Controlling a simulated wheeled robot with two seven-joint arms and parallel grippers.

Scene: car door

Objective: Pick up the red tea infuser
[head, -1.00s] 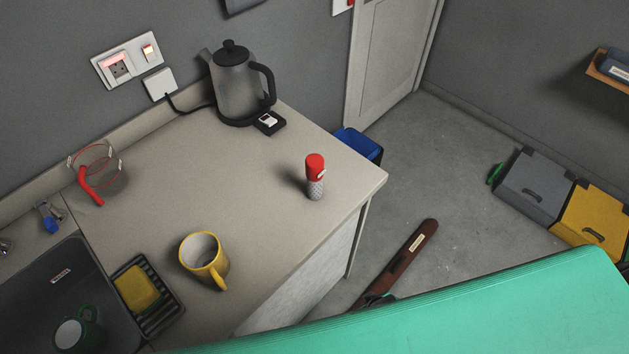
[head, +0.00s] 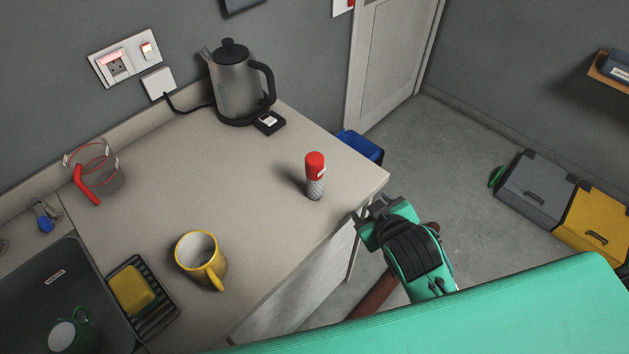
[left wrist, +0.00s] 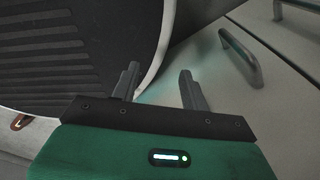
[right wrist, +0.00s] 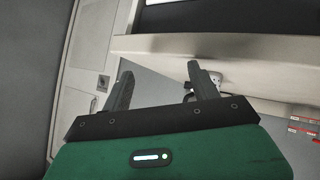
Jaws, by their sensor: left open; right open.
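The red tea infuser (head: 315,177) stands upright near the right end of the counter in the head view, with a red cap above a grey mesh body. My right gripper (head: 371,212) is just off the counter's right front edge, to the right of and nearer than the infuser, apart from it. In the right wrist view the right gripper (right wrist: 158,72) is open and empty, facing a pale counter edge. I cannot make out the infuser there. My left gripper (left wrist: 159,70) is open and empty in the left wrist view; it is out of the head view.
The counter (head: 240,185) is clear around the infuser. A yellow mug (head: 219,278) stands to its left front, and a kettle (head: 237,90) and small black box (head: 269,122) behind. A glass pot with a red handle (head: 88,186) is far left. Cabinet handles (left wrist: 240,58) show beside my left gripper.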

